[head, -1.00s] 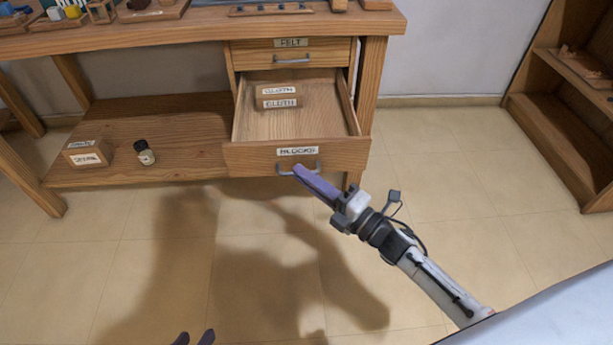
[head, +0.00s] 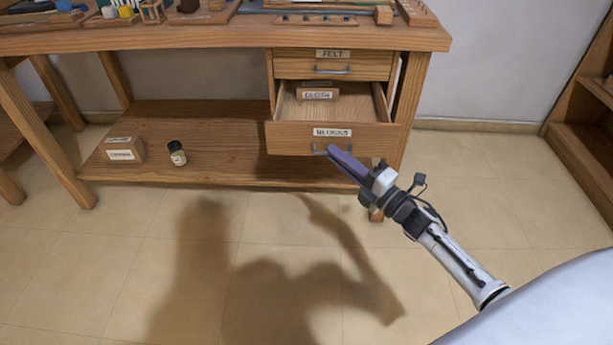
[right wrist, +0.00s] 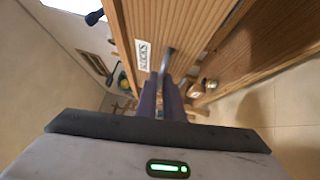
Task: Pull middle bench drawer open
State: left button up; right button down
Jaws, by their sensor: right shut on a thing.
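The bench drawer labelled BLOCKS (head: 290,138) is partly open under the FELT drawer (head: 290,64), which is closed. Inside the open drawer lies a small box labelled CLOTH (head: 318,93). My right gripper (head: 332,151) comes in from the lower right, its purple fingers shut on the drawer's grey handle (head: 317,151). The right wrist view shows the handle (right wrist: 167,60) between the fingertips (right wrist: 163,84), beside the BLOCKS label; the exact contact is partly hidden. My left gripper is not in view.
The wooden bench top (head: 200,42) carries trays and small items. Another wooden shelf (head: 585,140) stands at right. The floor in front is clear.

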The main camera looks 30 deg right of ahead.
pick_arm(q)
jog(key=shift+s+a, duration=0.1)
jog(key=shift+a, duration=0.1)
pick_arm(e)
jog(key=shift+w+d, duration=0.3)
jog(key=c, duration=1.9)
grip_release()
jog(key=shift+s, duration=0.1)
pick_arm(q)
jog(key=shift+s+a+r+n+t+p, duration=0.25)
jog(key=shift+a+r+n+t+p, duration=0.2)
jog(key=shift+p, duration=0.5)
pick_arm(e)
jog(key=v, duration=1)
